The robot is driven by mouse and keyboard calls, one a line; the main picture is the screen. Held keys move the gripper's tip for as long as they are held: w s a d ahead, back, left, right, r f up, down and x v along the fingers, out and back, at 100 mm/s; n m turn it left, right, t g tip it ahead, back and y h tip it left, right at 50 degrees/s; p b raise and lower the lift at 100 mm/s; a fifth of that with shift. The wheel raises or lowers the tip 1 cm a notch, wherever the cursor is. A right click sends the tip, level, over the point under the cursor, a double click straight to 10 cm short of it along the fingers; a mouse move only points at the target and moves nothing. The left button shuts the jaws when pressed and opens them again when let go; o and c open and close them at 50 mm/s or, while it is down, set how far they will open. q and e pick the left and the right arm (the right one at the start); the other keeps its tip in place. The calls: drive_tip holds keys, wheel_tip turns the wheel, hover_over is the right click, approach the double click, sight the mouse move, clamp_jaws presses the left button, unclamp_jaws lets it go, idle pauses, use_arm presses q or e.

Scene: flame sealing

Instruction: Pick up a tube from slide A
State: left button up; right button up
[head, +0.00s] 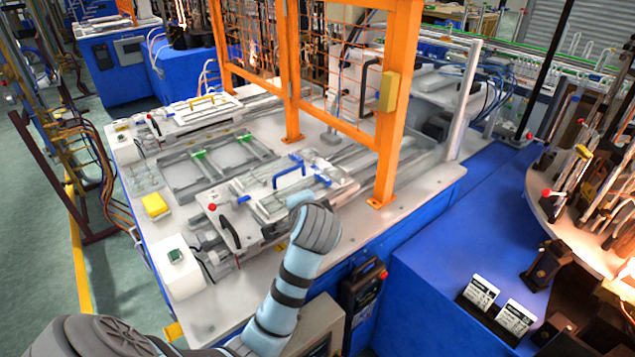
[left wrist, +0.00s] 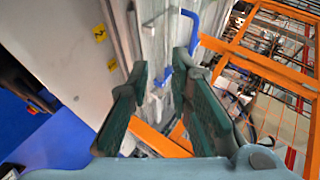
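A slide with a blue handle (head: 290,174) lies on the white worktop, and its blue handle also shows in the left wrist view (left wrist: 191,35). I cannot read which slide is A. No single tube can be made out clearly. My left arm reaches over the front edge of the worktop, its wrist close to the blue-handled slide; the wrist mostly hides the gripper in the head view. In the left wrist view my left gripper (left wrist: 160,68) is open, with two green-padded fingers apart and nothing seen between them. My right gripper is not in view.
An orange guard frame (head: 390,120) with mesh stands on the worktop just beyond my left wrist. A second slide with a yellow handle (head: 203,100) lies farther back. A yellow box (head: 156,206) sits at the left edge. A blue bench (head: 440,270) at right holds two white cards.

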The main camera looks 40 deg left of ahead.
use_arm(q)
drive_tip(key=x, duration=1.1)
drive_tip(key=shift+w+d+f, duration=0.1)
drive_tip(key=shift+w+d, duration=0.05)
drive_tip(key=shift+d, duration=0.15)
drive_tip(key=shift+c, duration=0.6)
clamp_jaws()
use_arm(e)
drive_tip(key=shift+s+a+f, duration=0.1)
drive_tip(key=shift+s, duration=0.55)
